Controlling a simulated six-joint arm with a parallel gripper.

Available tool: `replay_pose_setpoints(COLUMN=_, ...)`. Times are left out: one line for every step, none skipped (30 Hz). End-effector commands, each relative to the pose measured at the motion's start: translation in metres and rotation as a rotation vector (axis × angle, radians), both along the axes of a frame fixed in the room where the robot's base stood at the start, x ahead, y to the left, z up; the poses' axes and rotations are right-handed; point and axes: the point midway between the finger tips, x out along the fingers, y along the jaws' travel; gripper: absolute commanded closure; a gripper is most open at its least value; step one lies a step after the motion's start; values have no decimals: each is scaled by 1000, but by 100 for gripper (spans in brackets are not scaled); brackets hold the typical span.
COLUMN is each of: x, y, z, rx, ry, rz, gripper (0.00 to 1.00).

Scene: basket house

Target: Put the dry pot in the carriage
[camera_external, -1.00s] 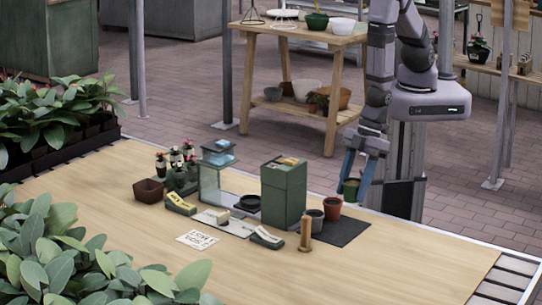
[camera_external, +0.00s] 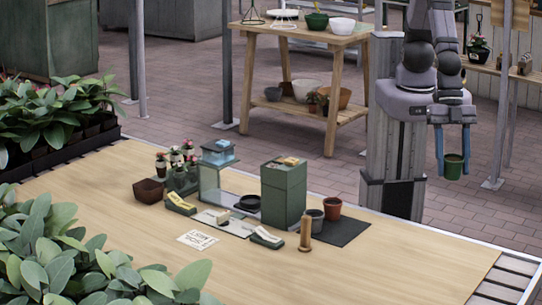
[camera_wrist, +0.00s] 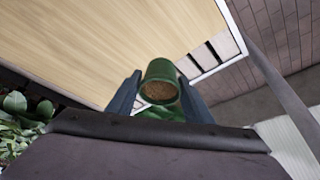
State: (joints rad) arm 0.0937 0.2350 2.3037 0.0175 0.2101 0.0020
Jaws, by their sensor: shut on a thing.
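My gripper (camera_external: 453,158) is shut on a green pot (camera_external: 453,168), which it holds upright in the air beyond the right back edge of the table. In the wrist view the green pot (camera_wrist: 161,82) sits between the two fingers, with brown soil visible inside. Two other pots, a grey one (camera_external: 316,222) and a terracotta one (camera_external: 332,208), stand on a dark mat (camera_external: 345,232) on the table. A small dark brown square container (camera_external: 149,191) stands at the table's left. I cannot make out which thing is the carriage.
The wooden table (camera_external: 400,262) is clear at the front and right. A tall green box (camera_external: 284,195), a glass-sided case (camera_external: 212,180), potted flowers (camera_external: 178,170) and a wooden stamp-like post (camera_external: 305,235) stand mid-table. Leafy plants line the left. A slatted strip (camera_external: 508,275) borders the right end.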

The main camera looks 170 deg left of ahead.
Motion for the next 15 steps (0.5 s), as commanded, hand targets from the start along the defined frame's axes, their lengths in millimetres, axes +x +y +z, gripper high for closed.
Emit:
replay_pose_setpoints(x=3, y=8, z=5, rx=-2, ry=-4, rz=23, gripper=76)
replay_pose_setpoints(x=3, y=11, z=7, rx=-3, ry=-3, rz=35, gripper=76)
replay_pose_setpoints(x=4, y=16, z=9, rx=-4, ry=-3, rz=49, gripper=76)
replay_pose_setpoints(x=4, y=20, z=11, rx=-6, ry=-3, rz=60, gripper=76)
replay_pose_setpoints(x=5, y=23, z=14, rx=-7, ry=-3, rz=70, gripper=76)
replay_pose_setpoints(x=5, y=27, z=16, rx=-9, ry=-3, rz=83, gripper=76)
replay_pose_setpoints(x=5, y=30, z=18, rx=-9, ry=-2, rz=93, gripper=76)
replay_pose_setpoints(x=5, y=33, z=19, rx=-11, ry=-3, rz=101, gripper=76)
replay_pose_setpoints(x=6, y=37, z=22, rx=-12, ry=-3, rz=113, gripper=76)
replay_pose_setpoints(x=6, y=37, z=21, rx=-12, ry=-1, rz=113, gripper=76)
replay_pose_setpoints(x=7, y=31, z=19, rx=-12, ry=0, rz=102, gripper=76)
replay_pose_setpoints(x=8, y=26, z=17, rx=-11, ry=0, rz=93, gripper=76)
replay_pose_setpoints(x=9, y=22, z=16, rx=-11, ry=0, rz=86, gripper=76)
replay_pose_setpoints(x=9, y=18, z=15, rx=-11, ry=0, rz=81, gripper=76)
replay_pose_setpoints(x=10, y=13, z=14, rx=-11, ry=0, rz=73, gripper=76)
